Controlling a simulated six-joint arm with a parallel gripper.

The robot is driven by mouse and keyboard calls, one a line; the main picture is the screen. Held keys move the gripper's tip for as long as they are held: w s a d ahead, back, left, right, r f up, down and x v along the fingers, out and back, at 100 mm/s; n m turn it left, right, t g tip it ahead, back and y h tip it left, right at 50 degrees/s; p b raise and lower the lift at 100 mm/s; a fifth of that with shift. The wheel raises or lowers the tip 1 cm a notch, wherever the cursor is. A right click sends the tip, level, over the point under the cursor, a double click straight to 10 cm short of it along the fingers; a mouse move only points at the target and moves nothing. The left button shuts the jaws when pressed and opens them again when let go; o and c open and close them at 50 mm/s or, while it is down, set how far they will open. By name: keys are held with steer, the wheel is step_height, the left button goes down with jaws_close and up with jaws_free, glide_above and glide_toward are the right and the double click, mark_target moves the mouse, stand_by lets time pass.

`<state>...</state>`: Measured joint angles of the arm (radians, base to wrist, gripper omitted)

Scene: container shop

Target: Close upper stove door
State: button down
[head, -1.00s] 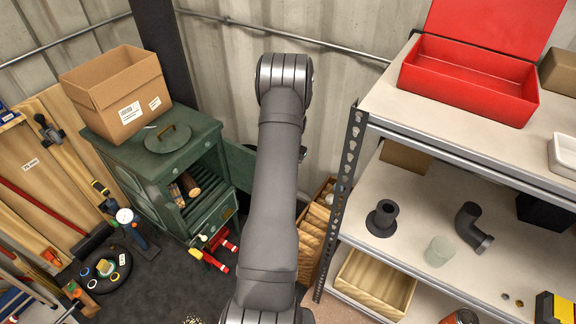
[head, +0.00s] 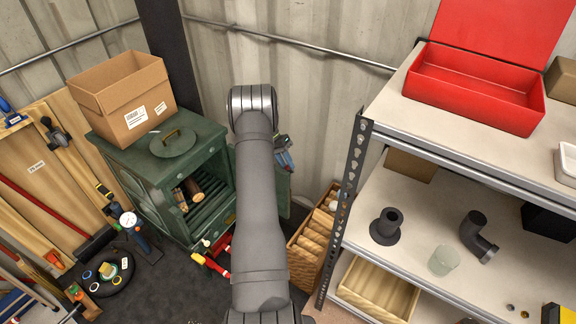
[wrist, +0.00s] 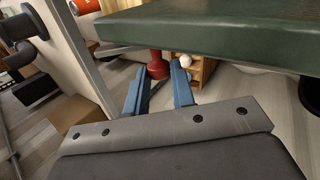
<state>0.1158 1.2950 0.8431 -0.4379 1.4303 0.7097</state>
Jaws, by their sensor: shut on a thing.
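The green stove (head: 150,172) stands against the corrugated wall at left, its upper compartment open with logs inside. Its upper door (head: 284,192) is swung open to the right, partly hidden behind my arm. My gripper (head: 284,155) is at the top of the door, just right of my arm, with its blue fingers partly hidden. In the wrist view, the fingers (wrist: 158,72) reach forward below a green slab (wrist: 215,30) that crosses the top.
A cardboard box (head: 122,97) and a round lid (head: 173,141) are on the stove top. Red-handled tools (head: 214,262) lie at its foot. A wooden crate (head: 312,240) and a metal shelf (head: 360,150) stand to the right. Dark floor lies in front of the stove.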

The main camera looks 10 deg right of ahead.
steer(key=shift+w+a+r+g+h, duration=0.1)
steer(key=shift+r+g+h, duration=0.05)
steer(key=shift+g+h, duration=0.2)
stand_by(0.4)
steer(key=c, duration=1.3)
jaws_free()
steer(key=shift+o, duration=0.2)
steer(key=shift+a, duration=0.1)
steer(key=v, duration=1.7)
steer(key=shift+w, duration=0.25)
steer(key=x, duration=1.7)
steer(key=shift+s, duration=0.2)
